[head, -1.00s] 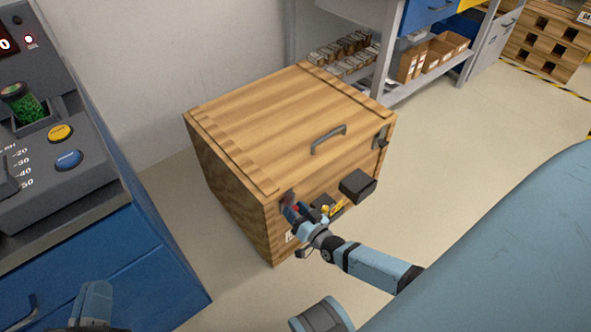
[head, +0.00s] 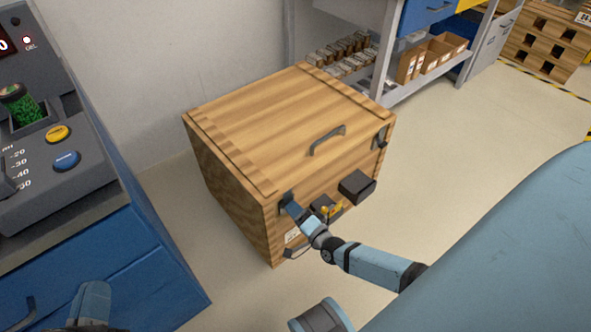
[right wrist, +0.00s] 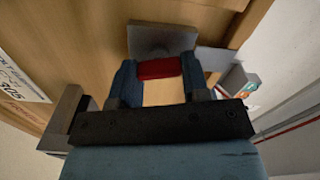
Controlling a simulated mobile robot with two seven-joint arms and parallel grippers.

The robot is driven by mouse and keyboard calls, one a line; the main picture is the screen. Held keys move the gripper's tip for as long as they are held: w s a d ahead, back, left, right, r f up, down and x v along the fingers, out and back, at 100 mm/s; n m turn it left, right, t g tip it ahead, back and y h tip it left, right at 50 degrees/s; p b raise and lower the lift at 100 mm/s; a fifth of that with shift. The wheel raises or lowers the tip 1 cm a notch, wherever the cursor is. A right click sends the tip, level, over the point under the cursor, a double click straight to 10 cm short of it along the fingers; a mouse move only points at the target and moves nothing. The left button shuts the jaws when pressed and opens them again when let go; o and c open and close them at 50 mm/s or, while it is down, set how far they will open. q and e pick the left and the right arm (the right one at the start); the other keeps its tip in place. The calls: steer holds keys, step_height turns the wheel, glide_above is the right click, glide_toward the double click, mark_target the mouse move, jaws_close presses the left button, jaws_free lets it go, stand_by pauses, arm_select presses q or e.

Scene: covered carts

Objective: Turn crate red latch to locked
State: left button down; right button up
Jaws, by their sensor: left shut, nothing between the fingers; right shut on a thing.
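The wooden crate (head: 270,130) stands on the floor with its lid down. Its red latch (right wrist: 158,68) shows in the right wrist view, in front of a grey plate (right wrist: 160,38) on the crate's front face. My right gripper (head: 289,204) is at the front face's left upper corner in the head view. It is shut on the red latch, one blue finger (right wrist: 124,84) on each side. In the head view the fingers hide the red part. Only a blue-grey part of my left arm shows at bottom left; its fingers are not visible.
A grey handle (head: 327,140) is on the lid. A second dark latch (head: 381,137) and a black box (head: 357,186) are on the crate's front. A blue cabinet with a control panel (head: 50,170) stands left. Open floor (head: 480,140) lies right.

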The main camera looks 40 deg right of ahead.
arm_select(q)
steer(key=shift+f, duration=0.4)
arm_select(e)
steer(key=shift+w+m, duration=0.1)
steer(key=shift+m, duration=0.7)
arm_select(q)
steer(key=shift+s+f, duration=0.1)
steer(key=shift+s, duration=0.05)
arm_select(e)
steer(key=o, duration=0.9)
arm_select(q)
steer(key=shift+t, duration=0.8)
steer(key=r+p, duration=0.2)
steer(key=r, duration=0.1)
steer(key=r+p, duration=0.1)
steer(key=r, duration=0.1)
steer(key=shift+s+a, duration=0.1)
steer(key=shift+a, duration=0.15)
arm_select(e)
steer(key=s, duration=0.9)
steer(key=s+d, duration=0.1)
steer(key=s, duration=0.3)
steer(key=shift+s, duration=0.4)
